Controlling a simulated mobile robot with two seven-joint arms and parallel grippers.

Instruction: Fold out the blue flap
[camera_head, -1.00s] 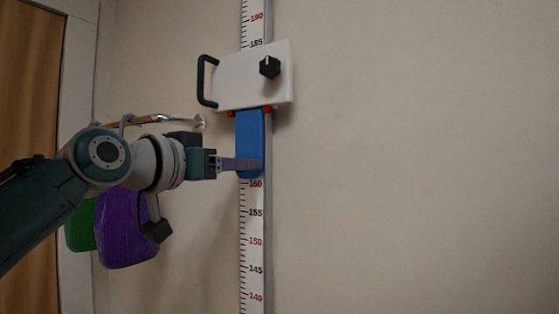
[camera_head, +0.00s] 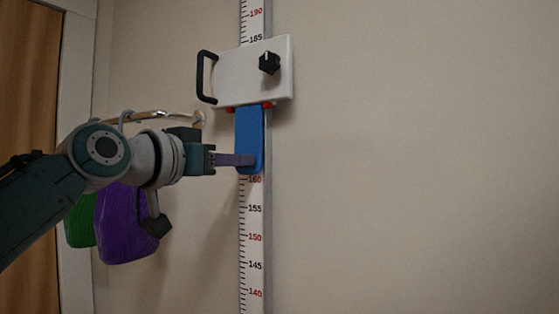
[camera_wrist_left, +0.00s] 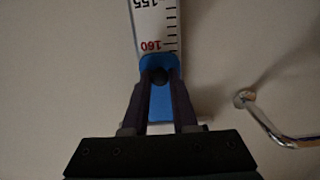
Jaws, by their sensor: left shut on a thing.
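The blue flap (camera_head: 249,125) hangs down over the measuring scale from the underside of a white head piece (camera_head: 240,75). My left gripper (camera_head: 250,160) comes in from the left, its fingers at the flap's lower end. In the left wrist view, the flap (camera_wrist_left: 160,104) lies behind the two fingers (camera_wrist_left: 160,80). The flap's lower end appears to stand slightly off the scale. My right gripper is in neither view.
The scale strip (camera_head: 251,250) runs vertically on the beige wall. The head piece has a black handle (camera_head: 203,78) and a black knob (camera_head: 269,62). A metal hook rail (camera_head: 160,116) and purple (camera_head: 125,225) and green (camera_head: 80,222) hanging items are at left. The right side is clear.

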